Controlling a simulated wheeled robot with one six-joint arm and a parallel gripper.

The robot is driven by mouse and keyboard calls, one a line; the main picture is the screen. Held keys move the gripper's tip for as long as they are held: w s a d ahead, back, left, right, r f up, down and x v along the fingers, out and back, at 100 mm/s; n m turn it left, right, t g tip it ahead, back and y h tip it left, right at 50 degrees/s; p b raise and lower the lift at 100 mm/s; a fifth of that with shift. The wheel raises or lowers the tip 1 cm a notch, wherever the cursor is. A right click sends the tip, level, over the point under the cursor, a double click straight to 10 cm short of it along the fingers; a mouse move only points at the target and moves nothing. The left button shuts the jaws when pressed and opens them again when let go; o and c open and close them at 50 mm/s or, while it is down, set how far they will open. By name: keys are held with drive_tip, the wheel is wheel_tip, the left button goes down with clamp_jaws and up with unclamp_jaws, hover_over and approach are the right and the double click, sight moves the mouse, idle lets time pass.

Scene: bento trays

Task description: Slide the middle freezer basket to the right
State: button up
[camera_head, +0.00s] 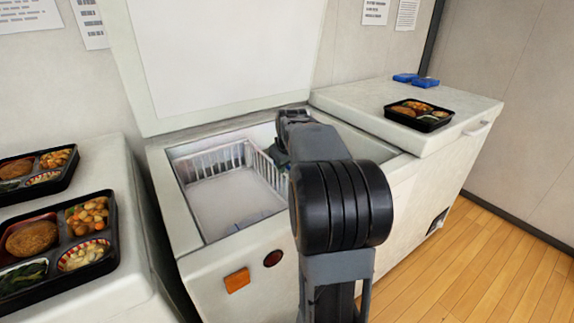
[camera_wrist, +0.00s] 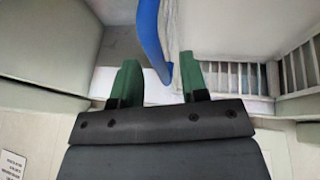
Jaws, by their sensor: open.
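A white slatted basket (camera_head: 265,171) sits inside the open chest freezer, left of my arm. I cannot tell from the visible part whether it is the middle one. White slats also show in the wrist view (camera_wrist: 240,77), beyond and to the right of my fingers. My gripper (camera_wrist: 160,66) is open, with its two green fingers apart. A blue curved strip (camera_wrist: 149,35) comes down between the fingertips in the wrist view; I cannot tell whether it touches them. In the head view my arm reaches down into the freezer and hides most of the gripper and the freezer's right interior.
The freezer lid (camera_head: 225,55) stands raised at the back. The freezer's closed right top carries a bento tray (camera_head: 447,123) and blue packs (camera_head: 425,83). More bento trays (camera_head: 107,245) lie on the white surface at left. The freezer's front rim (camera_head: 205,254) borders the opening.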

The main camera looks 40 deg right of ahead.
clamp_jaws()
idle(0.4)
